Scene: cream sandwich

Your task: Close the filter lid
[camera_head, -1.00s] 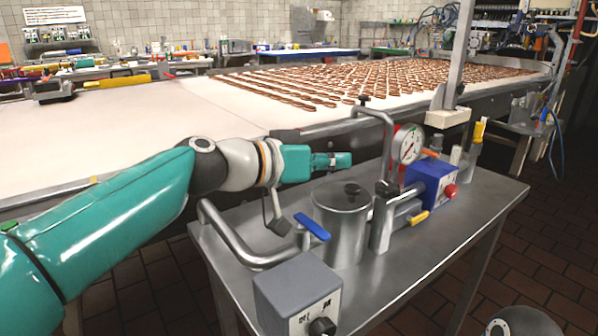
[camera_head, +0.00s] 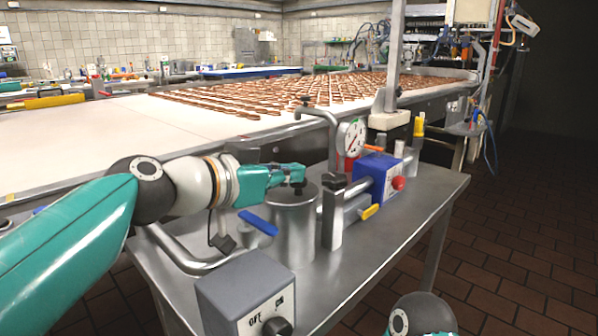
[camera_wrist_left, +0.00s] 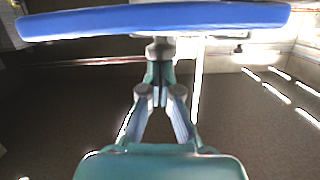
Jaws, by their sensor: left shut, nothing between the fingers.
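The filter (camera_head: 291,235) is an upright metal cylinder on the steel cart. Its round lid (camera_head: 280,196) lies over the top and looks level; whether it is fully seated cannot be told. A dark knob (camera_head: 299,187) stands on the lid. My left gripper (camera_head: 300,173) is shut and empty, its tips right at or just above the knob; contact cannot be told. In the left wrist view, the shut fingers (camera_wrist_left: 160,72) point at a grey piece (camera_wrist_left: 160,48) below a blue bar (camera_wrist_left: 160,20). My right gripper is out of view.
A blue lever handle (camera_head: 257,222) sits left of the filter. A dark-topped metal post (camera_head: 333,215), a pressure gauge (camera_head: 351,138) and a blue box (camera_head: 380,175) stand to its right. A grey switch box (camera_head: 245,290) is in front. The conveyor (camera_head: 190,120) runs behind.

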